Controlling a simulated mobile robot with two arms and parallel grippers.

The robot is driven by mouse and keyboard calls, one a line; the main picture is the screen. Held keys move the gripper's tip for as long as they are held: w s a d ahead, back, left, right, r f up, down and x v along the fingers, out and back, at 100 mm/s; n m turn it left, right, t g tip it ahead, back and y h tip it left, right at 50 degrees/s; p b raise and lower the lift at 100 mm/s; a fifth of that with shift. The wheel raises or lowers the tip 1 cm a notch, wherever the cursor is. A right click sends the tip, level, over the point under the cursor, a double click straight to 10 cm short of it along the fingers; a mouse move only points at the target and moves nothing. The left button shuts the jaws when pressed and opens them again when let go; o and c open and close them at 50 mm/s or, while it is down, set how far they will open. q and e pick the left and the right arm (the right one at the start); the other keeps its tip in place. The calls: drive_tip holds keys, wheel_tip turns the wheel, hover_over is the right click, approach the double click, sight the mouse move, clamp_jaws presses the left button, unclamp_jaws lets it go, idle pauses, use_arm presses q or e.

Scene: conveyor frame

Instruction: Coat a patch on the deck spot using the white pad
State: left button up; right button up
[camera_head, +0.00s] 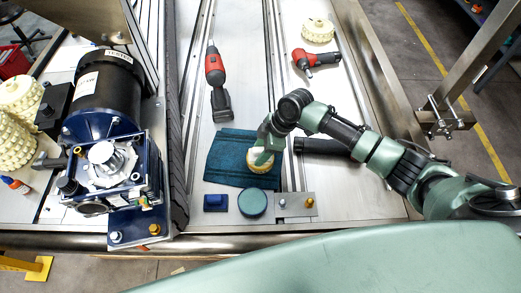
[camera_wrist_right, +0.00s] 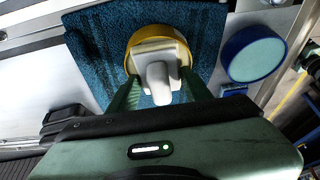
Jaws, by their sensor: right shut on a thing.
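A round pad (camera_head: 261,168) with a yellow rim and a white block handle is in my right gripper (camera_head: 262,148). In the wrist view, the green fingers (camera_wrist_right: 160,92) close on both sides of the pad's white handle (camera_wrist_right: 158,58). The pad is over the right part of a dark blue cloth (camera_head: 226,160) on the metal deck; I cannot tell whether it touches. Its underside is hidden. A round blue tin with a teal top (camera_head: 252,203) stands just in front of the cloth. I cannot make out a marked deck spot. My left gripper is out of view.
A small blue block (camera_head: 215,202) and a metal plate with bolts (camera_head: 296,204) flank the tin. A black cylinder (camera_head: 320,146) lies right of the cloth. Red-black tools (camera_head: 216,72) lie behind. A motor unit (camera_head: 107,150) stands left. Bare deck lies front right.

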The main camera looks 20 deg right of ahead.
sight(261, 149)
drive_tip(key=shift+s+f, duration=0.1)
idle(0.3)
wheel_tip(261, 149, up, 7)
drive_tip(key=p, duration=0.6)
drive_tip(key=shift+p, duration=0.4)
idle(0.4)
